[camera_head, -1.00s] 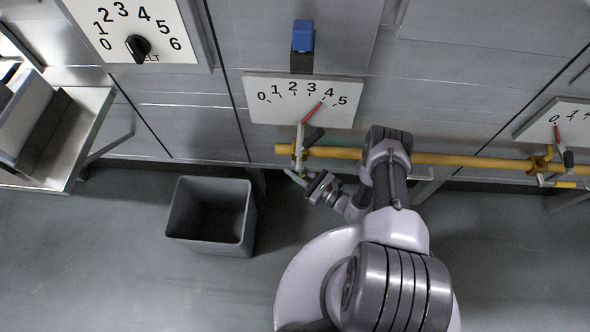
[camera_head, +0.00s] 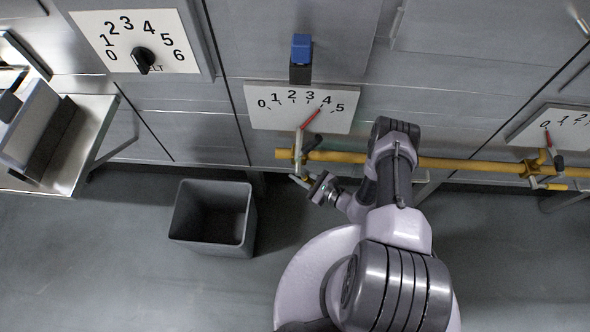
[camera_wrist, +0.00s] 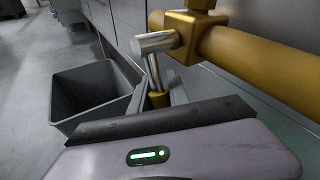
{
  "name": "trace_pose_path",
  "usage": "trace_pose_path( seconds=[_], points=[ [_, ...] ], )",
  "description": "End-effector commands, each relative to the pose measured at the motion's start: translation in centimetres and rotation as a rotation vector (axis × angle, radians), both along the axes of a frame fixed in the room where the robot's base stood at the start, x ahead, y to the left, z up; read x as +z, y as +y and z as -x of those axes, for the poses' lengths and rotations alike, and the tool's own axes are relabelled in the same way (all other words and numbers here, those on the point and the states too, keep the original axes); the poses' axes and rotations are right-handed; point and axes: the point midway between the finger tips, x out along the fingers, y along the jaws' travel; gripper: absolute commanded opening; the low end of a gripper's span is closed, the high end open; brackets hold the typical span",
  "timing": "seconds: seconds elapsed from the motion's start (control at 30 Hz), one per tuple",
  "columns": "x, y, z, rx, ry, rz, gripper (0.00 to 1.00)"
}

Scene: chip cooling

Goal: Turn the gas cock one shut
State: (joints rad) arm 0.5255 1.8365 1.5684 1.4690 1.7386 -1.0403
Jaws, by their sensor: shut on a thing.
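A gas cock (camera_head: 299,154) sits on the yellow pipe below a white 0-to-5 plate (camera_head: 274,119). A red pointer (camera_head: 312,118) there points close to 4. In the wrist view the cock has a silver stem (camera_wrist: 155,42) and a lever with a brass-coloured end (camera_wrist: 158,99), leaning down toward my gripper. My gripper (camera_head: 306,181) is at the lever below the pipe, shut on it. I cannot read the cock's number.
A grey open bin (camera_head: 212,218) stands on the floor left of my gripper. The yellow pipe (camera_head: 465,162) runs right to a second cock (camera_head: 538,168) under another plate. A steel bench (camera_head: 75,150) is at the left. Floor between bench and bin is clear.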

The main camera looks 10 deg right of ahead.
Motion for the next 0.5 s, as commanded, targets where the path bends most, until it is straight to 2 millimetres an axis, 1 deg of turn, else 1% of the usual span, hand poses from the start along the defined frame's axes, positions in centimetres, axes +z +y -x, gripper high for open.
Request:
trace_pose_path(
  seconds=[0.03,0.1,0.2,0.43,0.47,0.5],
  points=[
    [1.09,-0.23,0.07,0.001,0.015,0.046,0.0],
    [0.84,-0.51,0.21,0.002,0.033,0.101,0.0],
    [0.44,-0.74,0.26,0.003,0.044,0.134,0.0],
    [0.23,-0.75,0.21,0.003,0.043,0.136,0.0],
    [0.23,-0.75,0.21,0.003,0.042,0.135,0.26],
    [0.23,-0.75,0.21,0.003,0.042,0.135,0.33]
  ],
)
